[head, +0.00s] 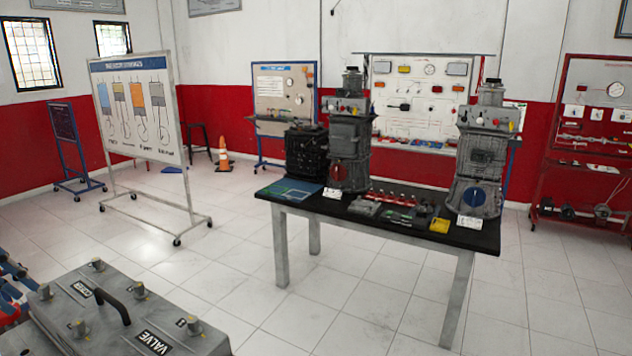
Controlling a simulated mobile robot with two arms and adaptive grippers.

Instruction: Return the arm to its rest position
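I can make out neither my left gripper nor my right gripper in the head view. No arm of mine can be made out either, so the arm's pose cannot be told from this view.
A grey valve cover (150,312) with knobs and a black handle fills the lower left. A black-topped table (400,232) with engine trainers (348,140) (478,160) stands ahead. A wheeled display board (140,110) and an orange cone (223,155) stand behind left. Tiled floor between is clear.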

